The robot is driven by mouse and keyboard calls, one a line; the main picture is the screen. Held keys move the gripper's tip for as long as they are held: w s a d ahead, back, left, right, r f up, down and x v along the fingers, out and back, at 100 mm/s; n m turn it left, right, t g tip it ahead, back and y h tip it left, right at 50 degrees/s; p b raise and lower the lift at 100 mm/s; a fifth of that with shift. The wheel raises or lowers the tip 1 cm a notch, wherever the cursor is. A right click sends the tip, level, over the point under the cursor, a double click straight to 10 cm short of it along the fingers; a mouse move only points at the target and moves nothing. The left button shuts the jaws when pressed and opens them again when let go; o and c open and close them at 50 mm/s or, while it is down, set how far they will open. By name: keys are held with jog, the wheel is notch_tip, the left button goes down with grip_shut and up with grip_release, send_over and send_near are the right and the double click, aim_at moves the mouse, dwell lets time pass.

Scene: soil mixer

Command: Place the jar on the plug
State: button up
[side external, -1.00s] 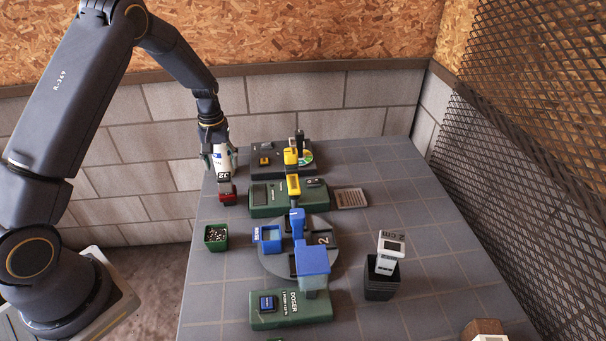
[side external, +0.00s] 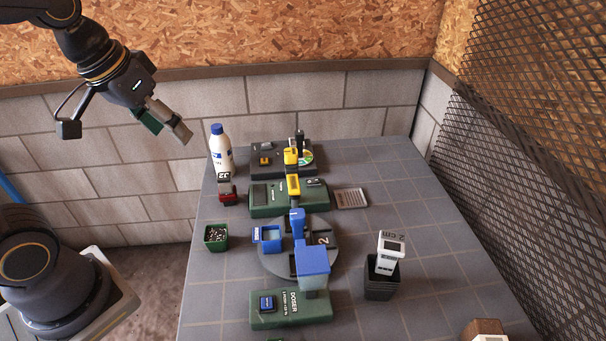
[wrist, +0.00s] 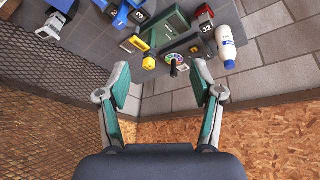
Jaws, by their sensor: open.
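My gripper (side external: 125,128) is open and empty, raised in the air left of the table; its spread fingers also show in the wrist view (wrist: 160,85). A white bottle with a blue cap (side external: 221,150) stands upright at the table's back left corner, apart from the gripper; it also shows in the wrist view (wrist: 227,47). A blue-topped clear container (side external: 313,263) sits at the front of a round grey turntable (side external: 270,262). I cannot tell which of these is the jar. No part is clearly identifiable as the plug.
A red block with a numbered label (side external: 227,190) stands just in front of the bottle. Green boxes (side external: 262,199), a dark base (side external: 262,150) and a small green pot of soil (side external: 216,238) are nearby. A black pot (side external: 380,283) holds a white meter. The table's right side is mostly clear.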

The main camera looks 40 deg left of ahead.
jog(key=shift+m+t, duration=0.5)
jog(key=shift+m, duration=0.3)
jog(key=s, duration=0.2)
jog(key=s+d, duration=0.1)
jog(key=s, duration=0.2)
jog(key=shift+d+f, duration=0.1)
jog(key=shift+f, duration=0.05)
